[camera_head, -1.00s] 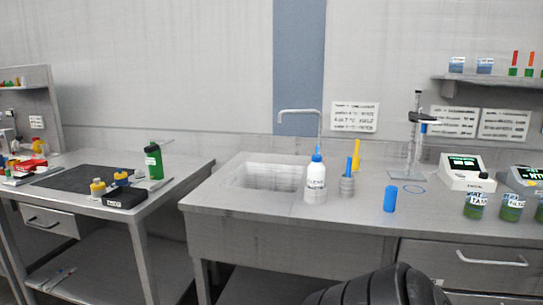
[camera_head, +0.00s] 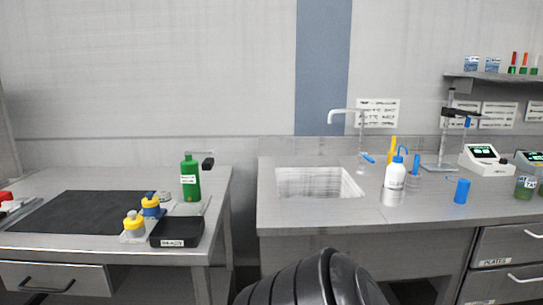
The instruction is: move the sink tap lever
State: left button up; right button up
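The sink tap (camera_head: 345,117) is a grey gooseneck that rises behind the right rear of the sink, with its spout pointing left. A small blue lever (camera_head: 368,158) sits low at the tap's base, on its right side. The sink basin (camera_head: 318,182) is a pale recess in the grey counter. Neither of my grippers shows in this view. A black ribbed part of my own body is at the bottom middle, well in front of the counter.
A white wash bottle (camera_head: 394,181) with a blue spout stands right of the sink, close to the lever. A blue cylinder (camera_head: 462,190) and a clamp stand (camera_head: 445,135) are further right. A green bottle (camera_head: 190,180) stands on the left bench. A gap separates bench and counter.

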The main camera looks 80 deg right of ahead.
aim_at(362, 154)
jog(key=z, duration=2.35)
